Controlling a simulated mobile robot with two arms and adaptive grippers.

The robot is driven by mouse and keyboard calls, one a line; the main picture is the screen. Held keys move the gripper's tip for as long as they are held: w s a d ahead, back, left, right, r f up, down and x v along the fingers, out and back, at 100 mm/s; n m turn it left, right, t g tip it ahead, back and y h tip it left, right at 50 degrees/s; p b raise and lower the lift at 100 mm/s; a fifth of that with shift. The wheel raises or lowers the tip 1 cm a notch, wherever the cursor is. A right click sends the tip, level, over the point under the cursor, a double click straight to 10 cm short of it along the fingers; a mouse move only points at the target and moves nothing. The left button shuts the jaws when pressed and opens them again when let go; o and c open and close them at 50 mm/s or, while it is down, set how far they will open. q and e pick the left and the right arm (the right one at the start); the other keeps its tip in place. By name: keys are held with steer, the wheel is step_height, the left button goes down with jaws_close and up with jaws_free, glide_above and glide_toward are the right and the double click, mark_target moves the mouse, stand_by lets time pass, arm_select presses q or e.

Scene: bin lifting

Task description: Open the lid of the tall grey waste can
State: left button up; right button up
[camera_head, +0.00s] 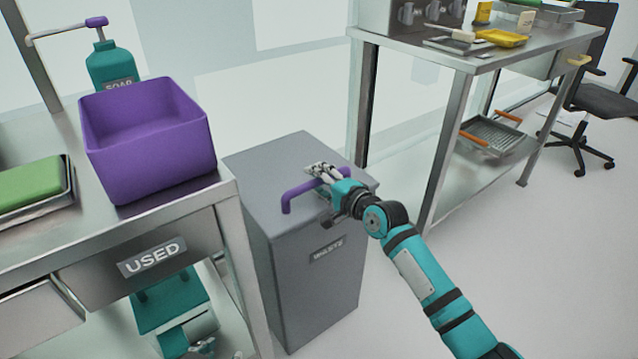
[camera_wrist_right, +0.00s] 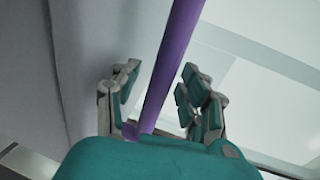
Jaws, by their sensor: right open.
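The tall grey waste can (camera_head: 315,270) stands beside the steel table, with a label on its front. Its lid (camera_head: 262,165) lies flat and closed on top. A purple bar handle (camera_head: 300,189) rises from the lid. My right gripper (camera_head: 318,172) is open at the handle's right part. In the right wrist view the purple handle (camera_wrist_right: 176,60) passes between the spread fingers (camera_wrist_right: 160,100); I cannot tell if they touch it. My left gripper (camera_head: 203,346) is low at the bottom left, partly cut off by the frame, and its fingers are unclear.
A purple bin (camera_head: 150,150) stands on the left steel table (camera_head: 60,225), close to the can. A soap bottle (camera_head: 112,65) and a tray with a green block (camera_head: 30,185) are there too. A second steel table (camera_head: 485,62) stands behind the can.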

steer(key=shift+c, duration=0.4)
jaws_close()
steer(key=shift+w+a+f, duration=0.1)
steer(key=shift+a+f, duration=0.1)
steer(key=shift+f, duration=0.15)
